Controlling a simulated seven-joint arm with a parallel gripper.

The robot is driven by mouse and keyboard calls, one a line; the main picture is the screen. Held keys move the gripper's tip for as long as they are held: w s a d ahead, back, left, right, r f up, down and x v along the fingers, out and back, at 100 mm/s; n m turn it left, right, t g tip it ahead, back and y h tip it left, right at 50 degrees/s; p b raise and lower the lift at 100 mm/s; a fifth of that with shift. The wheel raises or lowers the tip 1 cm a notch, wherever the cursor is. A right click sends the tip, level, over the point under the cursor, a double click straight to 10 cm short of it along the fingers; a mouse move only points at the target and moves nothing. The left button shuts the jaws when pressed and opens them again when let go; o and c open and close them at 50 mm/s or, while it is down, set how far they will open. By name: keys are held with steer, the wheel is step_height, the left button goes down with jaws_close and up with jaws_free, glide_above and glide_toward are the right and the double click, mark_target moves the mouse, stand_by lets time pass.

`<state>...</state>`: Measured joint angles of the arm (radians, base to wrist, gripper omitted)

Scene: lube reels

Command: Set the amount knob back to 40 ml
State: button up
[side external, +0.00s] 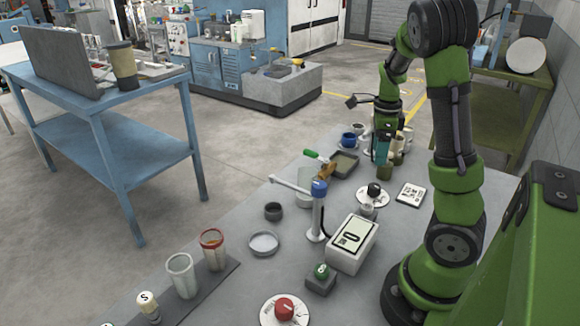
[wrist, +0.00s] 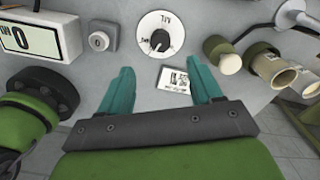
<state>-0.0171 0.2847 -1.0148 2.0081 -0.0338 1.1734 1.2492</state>
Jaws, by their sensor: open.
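A white dial with a black knob (side external: 373,189) lies on the grey table. It also shows in the wrist view (wrist: 159,40), with a word like "TIN" at its top and other small marks that I cannot read. A second white dial with a red knob (side external: 284,308) sits at the front edge of the side view. I cannot read its marks, nor tell which dial is the amount knob. My gripper (side external: 383,160) is above the table near the black-knob dial. Its teal fingers (wrist: 162,80) are apart and empty, pointing toward that dial.
A white box with a display reading 0 (side external: 351,243), a green button (side external: 320,278) and a blue-topped spout post (side external: 318,205) stand between the dials. A printed card (side external: 411,195) lies beside the black-knob dial. Cups (side external: 181,277) stand at the front left.

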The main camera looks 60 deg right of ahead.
mark_target(373, 186)
step_height(373, 186, down, 12)
steer(key=shift+r, duration=0.1)
stand_by(0.4)
steer(key=c, duration=1)
